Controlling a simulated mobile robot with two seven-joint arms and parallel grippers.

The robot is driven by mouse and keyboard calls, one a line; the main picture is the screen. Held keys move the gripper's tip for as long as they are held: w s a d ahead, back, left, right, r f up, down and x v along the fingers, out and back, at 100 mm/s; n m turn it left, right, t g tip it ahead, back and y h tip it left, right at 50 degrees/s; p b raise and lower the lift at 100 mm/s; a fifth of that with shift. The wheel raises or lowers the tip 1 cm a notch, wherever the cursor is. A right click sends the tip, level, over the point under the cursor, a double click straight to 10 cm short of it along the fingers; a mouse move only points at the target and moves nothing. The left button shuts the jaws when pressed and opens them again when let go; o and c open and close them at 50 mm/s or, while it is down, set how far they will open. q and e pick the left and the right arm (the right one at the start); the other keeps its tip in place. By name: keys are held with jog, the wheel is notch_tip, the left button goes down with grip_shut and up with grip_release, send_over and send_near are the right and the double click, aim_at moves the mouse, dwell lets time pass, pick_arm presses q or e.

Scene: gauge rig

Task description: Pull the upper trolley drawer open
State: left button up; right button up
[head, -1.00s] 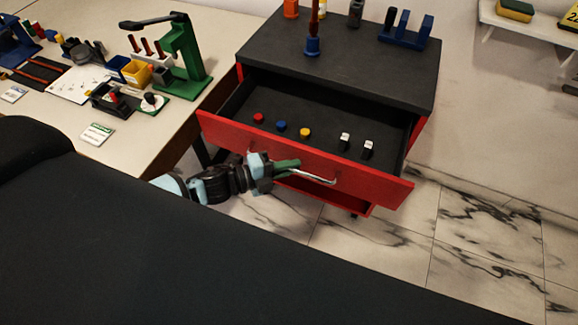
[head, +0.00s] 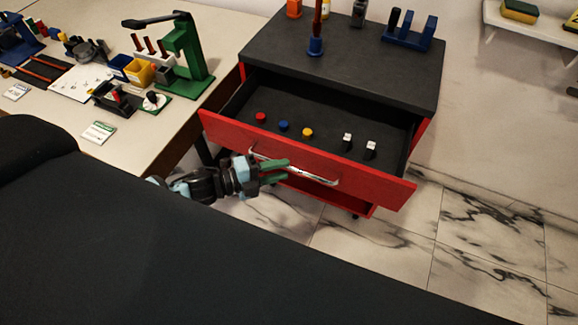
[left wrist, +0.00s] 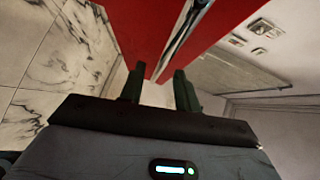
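The red trolley (head: 345,60) has a dark top, and its upper drawer (head: 300,160) stands pulled out, showing a dark inside with small items. A silver bar handle (head: 318,177) runs along the red drawer front. My left gripper (head: 285,170) is in front of the handle's left part. In the left wrist view its two green fingers (left wrist: 158,85) are apart with nothing between them, and the handle (left wrist: 184,38) lies beyond the fingertips against the red front. My right gripper is not in view.
Red, blue and yellow knobs (head: 307,133) and two white-topped pieces (head: 371,149) sit in the drawer. A workbench (head: 150,135) with a green stand (head: 184,60) is on the left. Marble floor (head: 480,240) is clear on the right. A wall shelf (head: 530,28) is at top right.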

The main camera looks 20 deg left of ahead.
pick_arm(q)
jog(key=v, duration=0.4)
jog(key=shift+s, duration=0.1)
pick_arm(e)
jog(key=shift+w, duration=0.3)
pick_arm(q)
jog(key=s+f+n+g+y+p, duration=0.1)
jog(key=s+f+n+y, duration=0.3)
jog(key=s+n, duration=0.8)
jog(key=s+d+f+n+g+y+p, duration=0.1)
jog(key=s+f+n+y, duration=0.3)
jog(key=s+n, duration=0.7)
jog(key=shift+s+d+f+n+y+p, duration=0.25)
jog(key=shift+s+f+n+y+p, duration=0.15)
jog(key=shift+s+y+p, duration=0.6)
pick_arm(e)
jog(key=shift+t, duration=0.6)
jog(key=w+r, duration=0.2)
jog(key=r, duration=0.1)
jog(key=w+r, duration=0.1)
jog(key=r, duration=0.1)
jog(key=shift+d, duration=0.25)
